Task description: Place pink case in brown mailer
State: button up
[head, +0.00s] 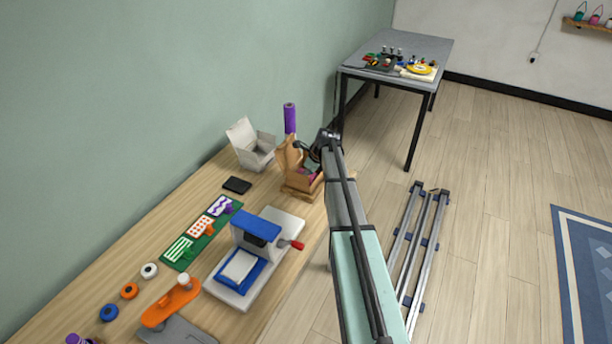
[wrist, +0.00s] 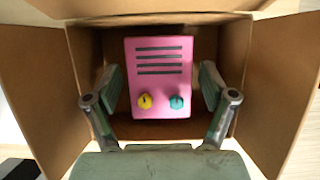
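The brown mailer (head: 298,183) stands with flaps open near the far right end of the wooden bench. In the wrist view its cardboard walls and flaps (wrist: 38,75) surround my gripper. The pink case (wrist: 160,77), with dark stripes, a yellow knob and a teal knob, is inside the mailer; a bit of pink also shows in the head view. My gripper (wrist: 162,85) reaches into the mailer with one finger on each side of the case. Its fingers are spread, with small gaps to the case. I cannot tell whether the case rests on the bottom.
A white open box (head: 254,153) and a purple roll (head: 290,118) stand beside the mailer. A black slab (head: 237,185), a green board (head: 202,234) and a blue-and-white press (head: 256,255) lie nearer. Rails (head: 417,250) are on the floor at right.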

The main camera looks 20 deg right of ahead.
jog(key=shift+r, duration=0.15)
jog(key=b+v, duration=0.3)
jog(key=v, duration=0.9)
jog(key=shift+b, duration=0.3)
dwell(0.8)
